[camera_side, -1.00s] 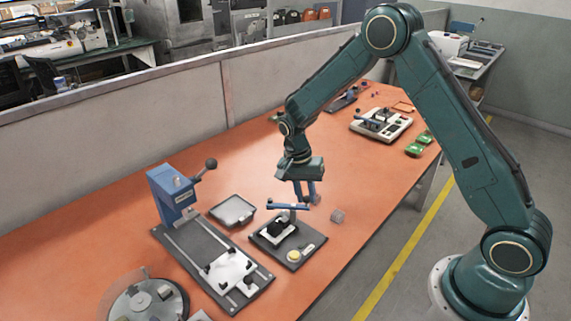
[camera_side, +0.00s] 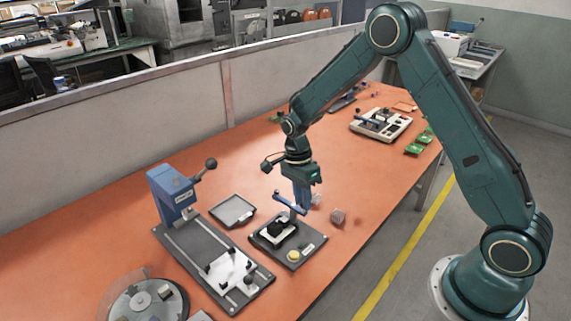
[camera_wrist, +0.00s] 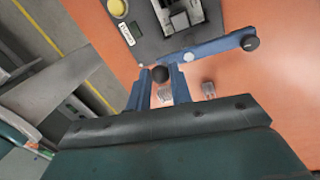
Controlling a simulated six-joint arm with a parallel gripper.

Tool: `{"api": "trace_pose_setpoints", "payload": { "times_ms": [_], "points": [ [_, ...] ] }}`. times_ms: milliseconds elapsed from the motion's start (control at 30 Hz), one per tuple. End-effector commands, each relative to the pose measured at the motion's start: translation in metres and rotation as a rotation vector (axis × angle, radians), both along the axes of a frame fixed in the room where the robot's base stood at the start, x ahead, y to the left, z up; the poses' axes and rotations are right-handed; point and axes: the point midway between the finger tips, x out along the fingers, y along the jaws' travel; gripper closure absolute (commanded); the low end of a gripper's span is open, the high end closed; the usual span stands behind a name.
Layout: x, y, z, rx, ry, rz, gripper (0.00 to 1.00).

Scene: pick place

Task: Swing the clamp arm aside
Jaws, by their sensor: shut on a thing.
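The clamp arm (camera_side: 286,202) is a blue bar above a dark fixture plate (camera_side: 312,240), now slanting across it. In the wrist view the clamp arm (camera_wrist: 218,46) runs to a black tip at the right; a dark ball knob (camera_wrist: 160,74) is at its other end. My gripper (camera_wrist: 160,80) has its two blue fingers on either side of the knob, shut on it. In the side view my gripper (camera_side: 302,205) points down at the clamp's near end and partly hides it. The plate carries a white block with a black part and a yellow button (camera_side: 293,255).
A clear cube (camera_side: 338,217) lies right of the fixture; another (camera_side: 316,199) is close behind my gripper. A grey tray (camera_side: 232,211) and a blue lever press (camera_side: 172,195) stand to the left.

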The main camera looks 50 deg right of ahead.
Motion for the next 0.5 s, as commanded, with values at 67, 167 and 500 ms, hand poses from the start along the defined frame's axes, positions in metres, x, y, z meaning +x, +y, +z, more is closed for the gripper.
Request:
{"api": "trace_pose_setpoints", "payload": {
  "times_ms": [67, 167, 500],
  "points": [
    [0.0004, -0.0003, 0.0002, -0.001, -0.002, -0.008, 1.0],
    [0.0004, -0.0001, 0.0002, -0.001, -0.002, -0.008, 1.0],
    [0.0004, 0.0001, 0.0002, 0.0, -0.001, -0.006, 0.57]
  ]
}}
